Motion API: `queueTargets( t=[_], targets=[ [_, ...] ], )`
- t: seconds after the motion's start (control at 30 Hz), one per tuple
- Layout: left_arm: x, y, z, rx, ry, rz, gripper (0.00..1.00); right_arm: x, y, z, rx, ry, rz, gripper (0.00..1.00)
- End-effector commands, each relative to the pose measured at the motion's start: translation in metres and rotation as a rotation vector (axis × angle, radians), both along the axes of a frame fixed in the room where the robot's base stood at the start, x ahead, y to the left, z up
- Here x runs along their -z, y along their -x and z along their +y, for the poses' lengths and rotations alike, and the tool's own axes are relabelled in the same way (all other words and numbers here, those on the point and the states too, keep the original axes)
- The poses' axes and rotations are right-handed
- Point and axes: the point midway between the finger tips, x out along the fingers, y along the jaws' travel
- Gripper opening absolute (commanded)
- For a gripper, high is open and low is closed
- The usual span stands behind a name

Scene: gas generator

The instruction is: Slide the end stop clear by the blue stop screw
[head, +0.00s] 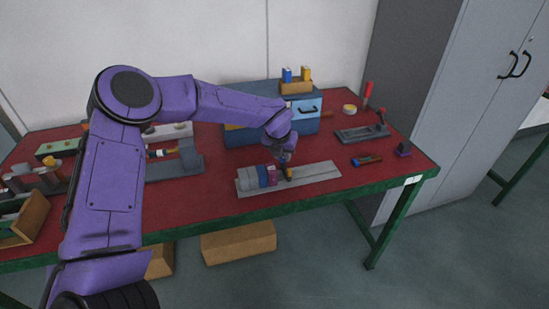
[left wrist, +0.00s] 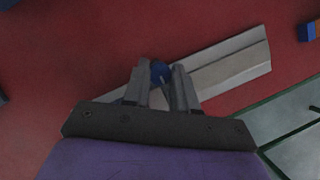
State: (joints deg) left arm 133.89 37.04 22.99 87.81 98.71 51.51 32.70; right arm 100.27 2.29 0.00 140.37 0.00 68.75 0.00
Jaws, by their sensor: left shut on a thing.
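The blue stop screw (left wrist: 160,72) shows between the fingertips of my left gripper (left wrist: 161,82) in the left wrist view, and the gripper is shut on it. In the head view my left gripper (head: 284,165) points down over a long grey rail plate (head: 318,173) on the red bench. My right gripper is not in view.
A blue toolbox (head: 305,125) stands behind the rail. The plate's right end and the red bench (head: 385,180) there are clear.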

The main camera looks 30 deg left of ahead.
Motion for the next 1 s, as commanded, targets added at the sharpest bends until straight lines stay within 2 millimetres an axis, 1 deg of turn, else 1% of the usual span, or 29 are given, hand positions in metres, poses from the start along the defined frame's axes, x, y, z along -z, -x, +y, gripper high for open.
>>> queueTargets(
  t=[1.0],
  targets=[
    [-0.002,-0.040,-0.033,0.001,-0.001,-0.005,0.09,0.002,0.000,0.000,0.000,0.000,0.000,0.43]
  ],
)
